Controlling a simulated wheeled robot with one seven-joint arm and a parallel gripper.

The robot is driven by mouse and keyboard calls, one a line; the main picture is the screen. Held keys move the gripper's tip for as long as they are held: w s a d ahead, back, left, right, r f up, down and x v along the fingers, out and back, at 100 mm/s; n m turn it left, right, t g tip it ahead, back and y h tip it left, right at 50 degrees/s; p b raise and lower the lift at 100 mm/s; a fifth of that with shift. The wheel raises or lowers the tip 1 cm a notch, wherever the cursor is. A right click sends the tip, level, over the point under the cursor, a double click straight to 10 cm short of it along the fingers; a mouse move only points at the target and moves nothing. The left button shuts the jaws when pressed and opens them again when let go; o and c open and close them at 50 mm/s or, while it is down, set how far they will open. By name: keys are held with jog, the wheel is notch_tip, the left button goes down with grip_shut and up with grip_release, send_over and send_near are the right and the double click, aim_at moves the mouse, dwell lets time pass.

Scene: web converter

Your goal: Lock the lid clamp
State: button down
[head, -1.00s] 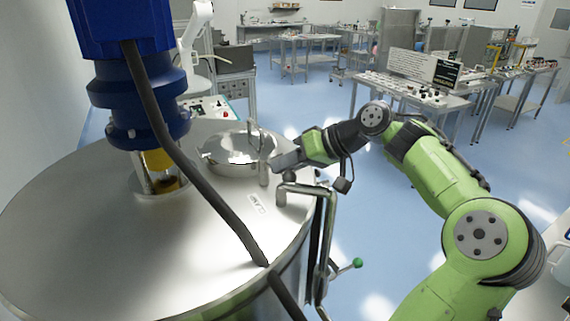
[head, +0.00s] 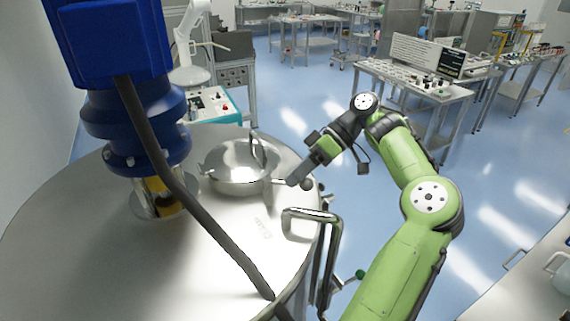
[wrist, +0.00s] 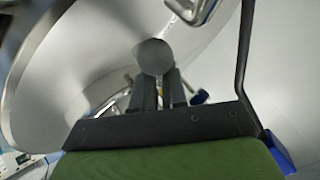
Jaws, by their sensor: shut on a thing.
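The round steel lid (head: 238,170) sits closed on top of the large tank (head: 90,240), with an arched handle (head: 258,150) standing on it. The clamp lever (head: 279,181) reaches out low from the lid's right edge and ends in a grey ball knob (head: 306,185). My gripper (head: 298,180) comes in from the right and is shut at this knob. In the wrist view the knob (wrist: 154,57) shows at the fingertips (wrist: 160,80). The lever behind the knob is hidden there.
A bent steel rail (head: 312,215) stands on the tank's rim, just in front of my gripper. A blue motor (head: 105,40) with a black cable (head: 165,180) rises at left. Open floor (head: 300,125) lies beyond the tank, with work tables behind.

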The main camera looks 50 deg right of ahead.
jog(key=g, duration=0.1)
jog(key=n+p, duration=0.1)
jog(key=d+n+g+p, duration=0.1)
jog(key=shift+w+f+g+y, duration=0.25)
jog(key=shift+w+g+y, duration=0.05)
jog(key=shift+w, duration=0.1)
jog(key=shift+w+d+n+g+p, duration=0.15)
jog(key=shift+n+g+p, duration=0.15)
jog(key=shift+n, duration=0.3)
jog(key=shift+f, duration=0.15)
jog(key=c, duration=0.9)
grip_release()
jog(key=shift+w, duration=0.1)
jog(key=shift+s+d, duration=0.25)
jog(key=shift+s, duration=0.05)
